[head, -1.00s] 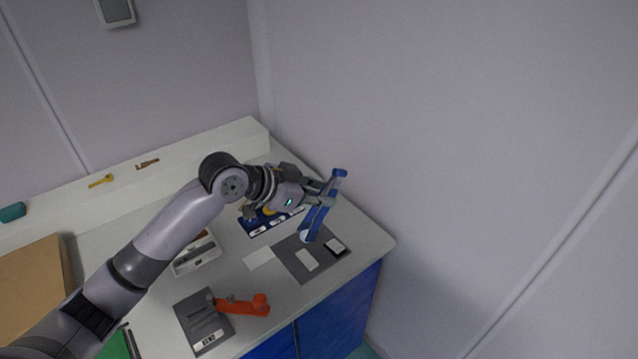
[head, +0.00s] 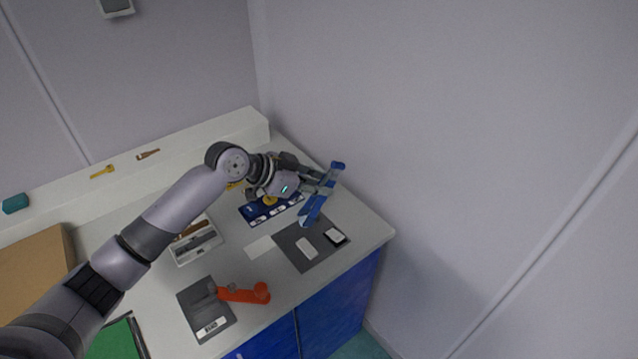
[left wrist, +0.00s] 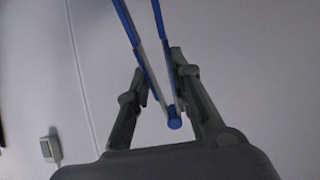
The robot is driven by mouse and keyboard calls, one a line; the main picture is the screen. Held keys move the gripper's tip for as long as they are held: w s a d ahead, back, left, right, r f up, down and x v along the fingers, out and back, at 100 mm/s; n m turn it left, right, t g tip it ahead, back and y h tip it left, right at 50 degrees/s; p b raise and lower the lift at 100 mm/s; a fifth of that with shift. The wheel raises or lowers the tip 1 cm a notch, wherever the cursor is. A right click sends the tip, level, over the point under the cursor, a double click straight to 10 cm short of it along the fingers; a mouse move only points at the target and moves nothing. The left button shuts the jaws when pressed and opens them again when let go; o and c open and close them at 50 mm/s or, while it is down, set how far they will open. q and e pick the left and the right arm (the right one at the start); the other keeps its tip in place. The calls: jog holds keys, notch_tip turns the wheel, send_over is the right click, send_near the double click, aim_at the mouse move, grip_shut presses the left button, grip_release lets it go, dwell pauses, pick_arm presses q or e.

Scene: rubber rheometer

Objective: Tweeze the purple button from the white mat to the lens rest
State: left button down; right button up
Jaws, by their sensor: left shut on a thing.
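My left gripper (head: 323,186) is shut on blue tweezers (head: 312,208), held tilted with their points downward above the grey mat's back edge. In the left wrist view the gripper (left wrist: 160,82) has the tweezers (left wrist: 174,122) between its fingers, their two arms spread apart toward the top. A plain white mat (head: 261,248) lies on the counter, left of the grey mat. I cannot make out the purple button; it is too small or hidden. I cannot tell for certain which piece is the lens rest. My right gripper is not in view.
The dark grey mat (head: 299,259) carries a white card (head: 307,248) and a black-framed piece (head: 335,236). A blue panel (head: 257,217), an open white tray (head: 199,248), an orange tool (head: 245,293) and a dark plate (head: 197,316) share the counter. The wall stands close behind.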

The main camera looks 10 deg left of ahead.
pick_arm(q)
notch_tip(320, 180, down, 8)
jog(key=b, duration=0.6)
jog(key=shift+f, duration=0.15)
jog(key=c, duration=1.9)
grip_release()
notch_tip(320, 180, up, 10)
jog(key=p, duration=0.7)
jog(key=shift+p, duration=0.4)
